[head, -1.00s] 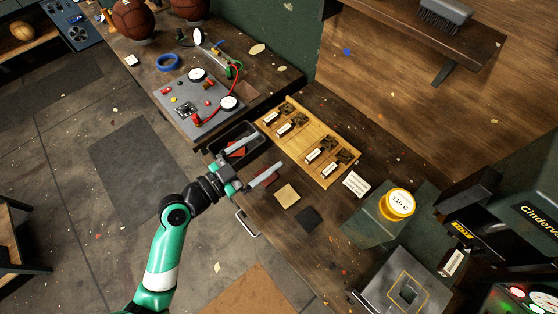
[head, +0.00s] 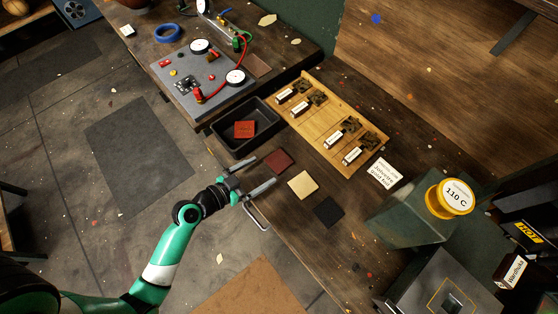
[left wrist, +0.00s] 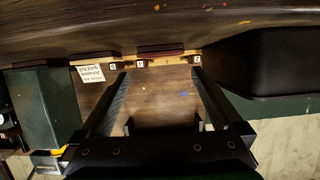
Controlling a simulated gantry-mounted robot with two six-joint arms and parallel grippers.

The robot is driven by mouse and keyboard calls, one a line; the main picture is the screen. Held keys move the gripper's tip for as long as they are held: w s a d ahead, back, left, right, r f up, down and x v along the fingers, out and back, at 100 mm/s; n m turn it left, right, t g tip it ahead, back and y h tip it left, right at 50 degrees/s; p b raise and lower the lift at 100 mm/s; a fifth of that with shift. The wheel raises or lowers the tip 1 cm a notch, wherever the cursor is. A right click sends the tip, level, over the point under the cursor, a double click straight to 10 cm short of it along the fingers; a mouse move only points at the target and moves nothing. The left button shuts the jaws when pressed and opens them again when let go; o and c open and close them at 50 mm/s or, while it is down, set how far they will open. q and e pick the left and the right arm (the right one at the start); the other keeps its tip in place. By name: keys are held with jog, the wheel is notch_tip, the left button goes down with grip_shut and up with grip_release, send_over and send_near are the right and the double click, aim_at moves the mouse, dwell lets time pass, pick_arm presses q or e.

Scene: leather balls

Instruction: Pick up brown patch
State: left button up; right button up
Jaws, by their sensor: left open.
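A dark reddish-brown patch (head: 279,161) lies flat on the bench beside the black tray, in the head view. A cream patch (head: 302,184) and a black patch (head: 328,211) lie in a row to its right. An orange-red patch (head: 245,130) lies inside the black tray (head: 224,139). My left gripper (head: 254,175) is open and empty at the bench's front edge, its fingertips just short of the reddish-brown patch. In the left wrist view the spread fingers (left wrist: 160,85) have nothing between them; dark slabs show beyond, which I cannot identify surely. My right gripper is out of view.
A white card (head: 381,172) and a green block with a yellow-rimmed 110 C dial (head: 450,198) stand right. A metal handle (head: 257,215) juts out below my gripper.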

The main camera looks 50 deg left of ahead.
aim_at(280, 160)
pick_arm(q)
jog(key=x, duration=0.7)
jog(key=shift+a+f+b, duration=0.15)
jog(key=shift+f+b, duration=0.05)
jog(key=shift+b, duration=0.15)
jog(key=c, duration=1.1)
jog(key=shift+r, duration=0.1)
jog(key=r+p, duration=0.1)
jog(key=r, duration=0.1)
jog(key=d+r+p, duration=0.1)
jog(key=r+p, duration=0.1)
jog(key=shift+s+r, duration=0.15)
jog(key=shift+r, duration=0.1)
jog(key=s+d+r+p, duration=0.2)
jog(key=d+r, duration=0.2)
jog(key=d, duration=0.2)
jog(key=s+d+r+p, duration=0.3)
jog(key=d+r, duration=0.1)
jog(key=d, duration=0.2)
